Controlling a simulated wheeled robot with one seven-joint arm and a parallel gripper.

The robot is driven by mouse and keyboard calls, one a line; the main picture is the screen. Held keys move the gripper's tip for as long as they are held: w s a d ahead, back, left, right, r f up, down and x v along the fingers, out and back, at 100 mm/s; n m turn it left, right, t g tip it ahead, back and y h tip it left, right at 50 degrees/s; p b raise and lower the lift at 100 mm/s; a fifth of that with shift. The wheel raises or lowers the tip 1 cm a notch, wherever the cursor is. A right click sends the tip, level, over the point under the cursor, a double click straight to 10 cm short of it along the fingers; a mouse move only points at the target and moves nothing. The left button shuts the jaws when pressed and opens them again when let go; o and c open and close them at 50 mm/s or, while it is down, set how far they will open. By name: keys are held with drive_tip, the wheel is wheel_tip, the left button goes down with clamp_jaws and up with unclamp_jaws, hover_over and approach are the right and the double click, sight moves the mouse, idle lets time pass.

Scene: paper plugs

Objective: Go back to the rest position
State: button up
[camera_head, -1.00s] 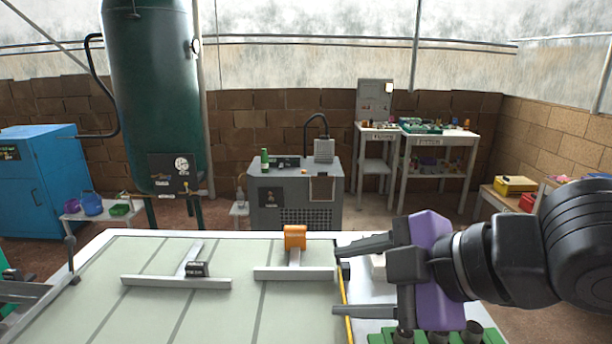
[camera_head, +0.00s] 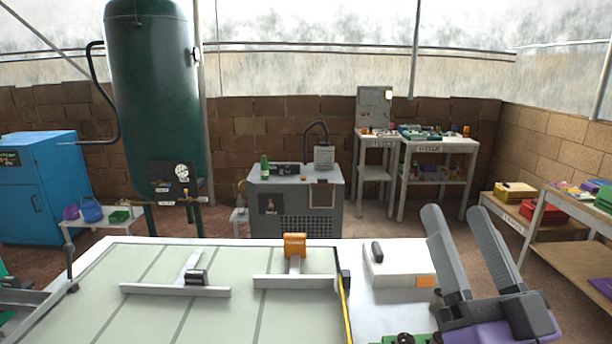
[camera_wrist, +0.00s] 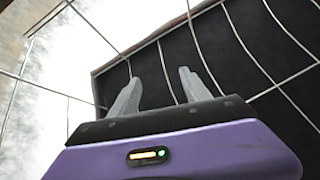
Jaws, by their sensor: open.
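My gripper (camera_head: 456,222) is at the lower right of the head view, with its two grey fingers spread apart and pointing up. Nothing is between the fingers. Its purple body shows at the bottom edge. In the wrist view my gripper (camera_wrist: 157,85) points up toward the pale translucent wall, a dark panel and thin bars, with empty space between its fingers.
A pale work table (camera_head: 395,322) fills the front. On it are a T-shaped piece with an orange block (camera_head: 295,245), another with a dark block (camera_head: 197,277), and a white box (camera_head: 395,268) left of my gripper. A grey cabinet (camera_head: 265,215) stands behind.

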drive_tip(key=s+d+f+m+g+h, duration=0.25)
drive_tip(key=s+f, duration=0.25)
drive_tip(key=f, duration=0.4)
drive_tip(key=s+d+f+m+g+h, duration=0.1)
drive_tip(key=s+f+m+h, duration=0.1)
drive_tip(key=s+f+h, duration=0.35)
drive_tip(key=s+a+f+n+g+y, duration=0.1)
drive_tip(key=s+f+n+g+y, duration=0.4)
drive_tip(key=s+f, duration=1.4)
drive_tip(key=s+g, duration=0.1)
drive_tip(key=s, duration=0.1)
drive_tip(key=shift+s+a, duration=0.15)
drive_tip(key=shift+s, duration=0.15)
